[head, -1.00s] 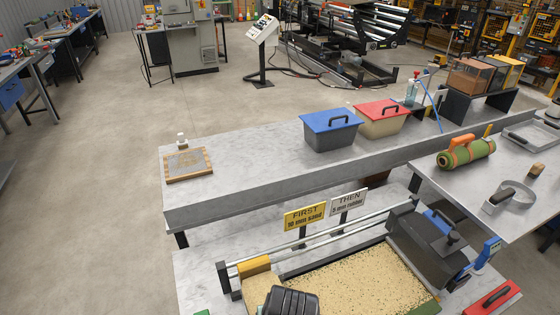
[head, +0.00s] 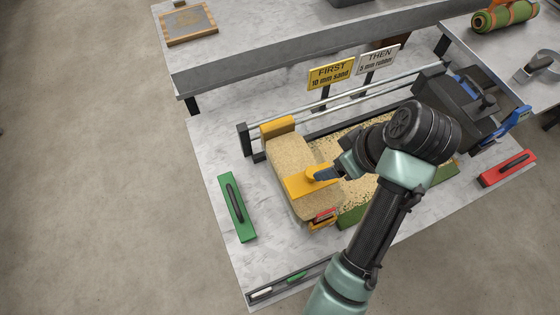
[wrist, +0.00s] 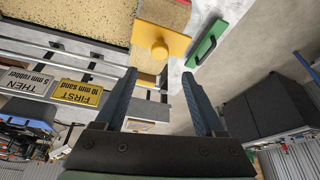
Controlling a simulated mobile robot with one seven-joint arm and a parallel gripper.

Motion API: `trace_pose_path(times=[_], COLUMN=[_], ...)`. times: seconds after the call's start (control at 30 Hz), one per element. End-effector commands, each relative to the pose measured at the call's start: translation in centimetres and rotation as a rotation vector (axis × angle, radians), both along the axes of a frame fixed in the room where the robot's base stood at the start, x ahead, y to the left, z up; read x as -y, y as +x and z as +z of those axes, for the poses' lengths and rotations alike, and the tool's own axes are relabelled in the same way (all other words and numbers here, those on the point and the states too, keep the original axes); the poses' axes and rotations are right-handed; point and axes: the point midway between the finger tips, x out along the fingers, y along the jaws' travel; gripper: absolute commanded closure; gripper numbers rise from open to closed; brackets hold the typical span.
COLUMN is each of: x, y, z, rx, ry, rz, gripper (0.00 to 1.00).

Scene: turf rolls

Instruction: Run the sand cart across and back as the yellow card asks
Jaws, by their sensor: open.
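The sand cart (head: 290,165), a sand-filled box with a yellow end block, sits at the left end of the two rails (head: 340,98). A yellow plate (head: 305,182) stands on it; the wrist view shows its round yellow knob (wrist: 159,50). My gripper (wrist: 158,84) is open, its fingers apart with the knob ahead between their tips. In the head view my arm partly hides plate and bed. The yellow card (head: 331,73) reads "FIRST 10 mm sand". The white card (head: 378,60) reads "THEN 5 mm rubber".
A dark cart (head: 455,100) stands at the rails' right end. The speckled turf bed (head: 355,190) lies between. A framed tray (head: 188,24) sits on the rear bench.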

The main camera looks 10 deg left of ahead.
Motion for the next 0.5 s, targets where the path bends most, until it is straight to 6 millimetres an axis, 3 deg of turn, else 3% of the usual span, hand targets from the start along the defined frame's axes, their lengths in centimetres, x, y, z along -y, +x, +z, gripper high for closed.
trace_pose_path(times=[0.23,0.5], x=[0.1,-1.6], y=[0.3,1.5], z=[-1.5,-6.4], rx=[-0.002,-0.006], ry=[0.003,0.003], rz=[0.002,0.003], gripper=[0.29,0.29])
